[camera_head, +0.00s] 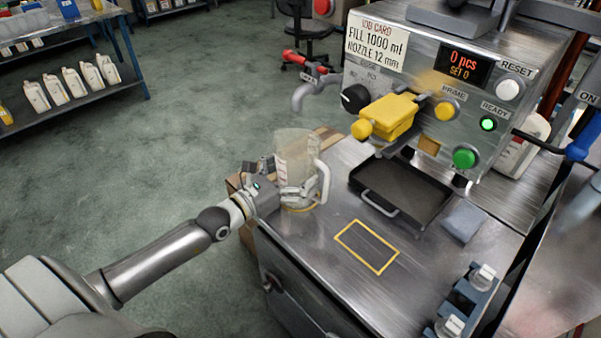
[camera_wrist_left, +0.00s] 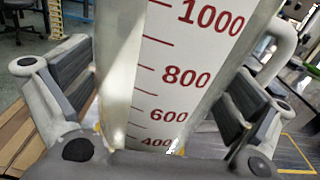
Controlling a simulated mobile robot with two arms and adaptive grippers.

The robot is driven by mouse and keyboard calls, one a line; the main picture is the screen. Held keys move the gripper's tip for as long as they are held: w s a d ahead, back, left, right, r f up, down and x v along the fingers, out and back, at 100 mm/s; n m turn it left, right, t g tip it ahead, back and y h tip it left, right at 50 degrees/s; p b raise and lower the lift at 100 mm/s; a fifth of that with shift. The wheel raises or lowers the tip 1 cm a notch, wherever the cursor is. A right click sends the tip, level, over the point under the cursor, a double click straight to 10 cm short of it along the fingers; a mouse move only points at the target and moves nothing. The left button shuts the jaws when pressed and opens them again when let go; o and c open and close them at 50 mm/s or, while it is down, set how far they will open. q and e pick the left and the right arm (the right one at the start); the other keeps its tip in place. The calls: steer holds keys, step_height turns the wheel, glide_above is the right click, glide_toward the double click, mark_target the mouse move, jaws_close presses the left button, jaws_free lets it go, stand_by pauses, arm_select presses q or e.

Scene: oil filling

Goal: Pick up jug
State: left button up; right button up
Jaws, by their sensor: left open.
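The jug (camera_head: 295,152) is a clear, pale measuring jug with a handle on its right side. It stands upright at the left edge of the steel worktop. In the left wrist view the jug (camera_wrist_left: 175,75) fills the middle and shows a white strip with red marks such as 1000, 800 and 600. My left gripper (camera_head: 292,188) is at the jug's lower part, with one finger on each side of it. The fingers are open, and a gap shows beside the left one; contact on the right is unclear. My right gripper is out of view.
The filling machine (camera_head: 440,90) with knobs and a yellow nozzle block stands behind the worktop. A black drip tray (camera_head: 400,186) lies right of the jug. A yellow-outlined rectangle (camera_head: 367,247) on the worktop is empty. A blue rack (camera_head: 465,300) is at the front right.

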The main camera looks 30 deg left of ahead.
mark_target(314, 150)
arm_select(q)
steer(key=shift+x, duration=1.1)
steer(key=shift+c, duration=0.3)
steer(key=c, duration=1)
steer(key=shift+r, duration=0.15)
steer(key=shift+c, duration=0.2)
steer(key=shift+r, duration=0.25)
steer(key=r, duration=0.1)
steer(key=s+r, duration=0.1)
steer(key=shift+a+r, duration=0.15)
steer(key=shift+r, duration=0.1)
steer(key=b+v, duration=0.3)
steer(key=v, duration=1.4)
